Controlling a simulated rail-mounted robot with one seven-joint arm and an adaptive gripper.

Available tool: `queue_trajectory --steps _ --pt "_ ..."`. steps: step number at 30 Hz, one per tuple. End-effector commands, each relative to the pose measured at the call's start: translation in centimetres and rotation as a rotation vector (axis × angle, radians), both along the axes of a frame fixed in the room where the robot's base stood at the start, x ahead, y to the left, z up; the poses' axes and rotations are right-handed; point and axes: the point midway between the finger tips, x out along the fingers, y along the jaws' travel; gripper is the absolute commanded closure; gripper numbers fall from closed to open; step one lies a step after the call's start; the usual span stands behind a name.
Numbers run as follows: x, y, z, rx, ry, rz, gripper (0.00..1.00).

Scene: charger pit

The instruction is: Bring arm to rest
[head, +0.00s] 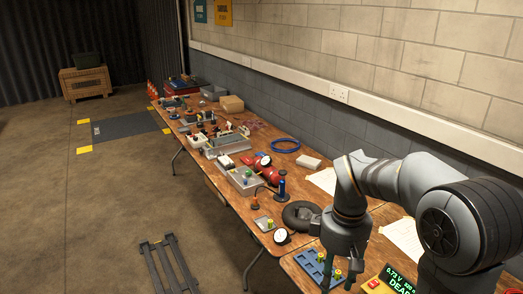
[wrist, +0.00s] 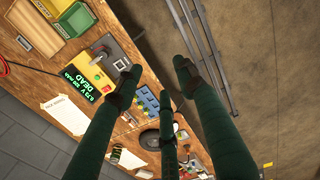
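My arm reaches in from the right in the head view, bent at the elbow. My gripper (head: 337,272) hangs fingers-down at the near end of the workbench, in front of the blue tray. In the wrist view, the three dark green fingers of my gripper (wrist: 158,82) are spread apart with nothing between them. The blue tray (wrist: 148,103) with several small yellow-topped pieces shows beyond the fingertips. I cannot tell the exact height of the fingertips above the bench.
A yellow tester (wrist: 103,72) with a green "DEAD" display sits near the tray. A black ring (head: 297,216), a red cylinder (head: 255,171) and several tools crowd the long bench. A wall stands behind the bench. The floor (head: 110,210) at left is mostly open, with dark rails (head: 168,264).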

Motion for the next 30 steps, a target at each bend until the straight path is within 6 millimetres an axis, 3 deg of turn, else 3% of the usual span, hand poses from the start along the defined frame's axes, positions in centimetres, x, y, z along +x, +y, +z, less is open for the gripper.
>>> queue_trajectory --steps 6,13,30 --pt "1.7 0.3 0.4 -0.001 -0.001 0.257 0.61" --pt "3.1 0.6 0.8 0.0 0.0 0.441 0.61" --pt "3.6 0.7 1.0 -0.001 -0.002 0.507 0.61"
